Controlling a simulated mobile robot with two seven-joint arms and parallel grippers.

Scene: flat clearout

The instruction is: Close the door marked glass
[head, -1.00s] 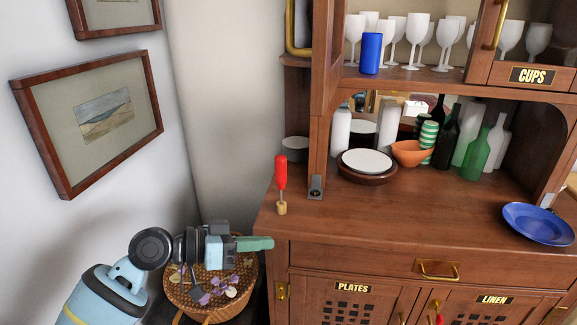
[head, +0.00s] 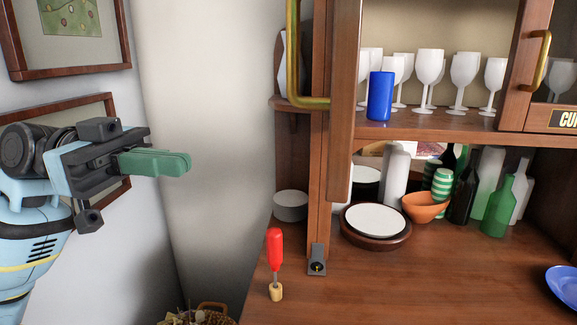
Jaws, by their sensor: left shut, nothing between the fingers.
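A wooden cabinet door (head: 345,95) stands swung open at the left of the upper shelf, seen nearly edge-on. A brass bar handle (head: 293,75) sticks out on its left side. I see no glass label; its face is turned away. My left gripper (head: 188,162) is shut and empty, its green fingers pointing right. It is in front of the pale wall, left of and lower than the brass handle, apart from the door. My right gripper is not in view.
White goblets and a blue cup (head: 380,96) stand on the open shelf. A red-handled tool (head: 275,262) stands upright at the counter's left edge. Plates, an orange bowl (head: 424,207) and bottles are on the counter. A partly cut-off CUPS sign (head: 567,119) marks the right door.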

